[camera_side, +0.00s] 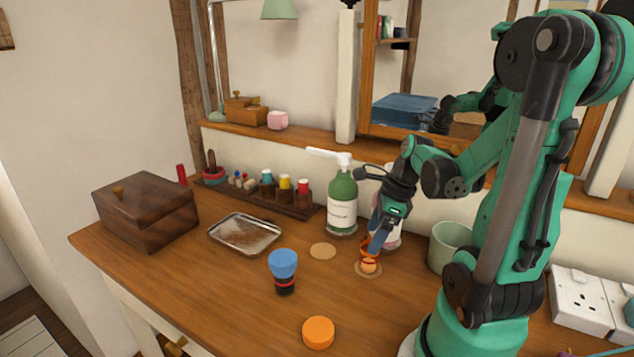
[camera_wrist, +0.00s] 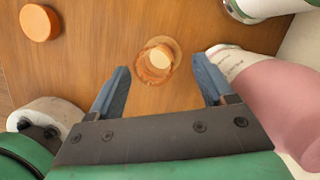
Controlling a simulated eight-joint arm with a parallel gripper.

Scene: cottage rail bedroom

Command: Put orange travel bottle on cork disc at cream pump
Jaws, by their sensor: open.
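The orange travel bottle (camera_side: 368,266) is small and see-through, with a pale cap. It stands on a cork disc (camera_side: 379,273), close to the pink bottle (camera_side: 391,238). The wrist view shows the orange travel bottle (camera_wrist: 152,72) from above, on the cork disc (camera_wrist: 178,48), left of the pink bottle (camera_wrist: 262,95). My gripper (camera_side: 374,248) is over it, its blue fingers apart. In the wrist view my gripper (camera_wrist: 161,78) has one finger on each side, with gaps to the bottle. The fingers hide part of the bottle in the side view.
A bare cork disc (camera_side: 322,251) lies before the green pump bottle (camera_side: 342,205). A blue-topped bottle (camera_side: 284,268) and an orange round tin (camera_side: 318,332) stand nearer the front. A metal tray (camera_side: 245,233), wooden box (camera_side: 146,210) and green cup (camera_side: 447,246) are around.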

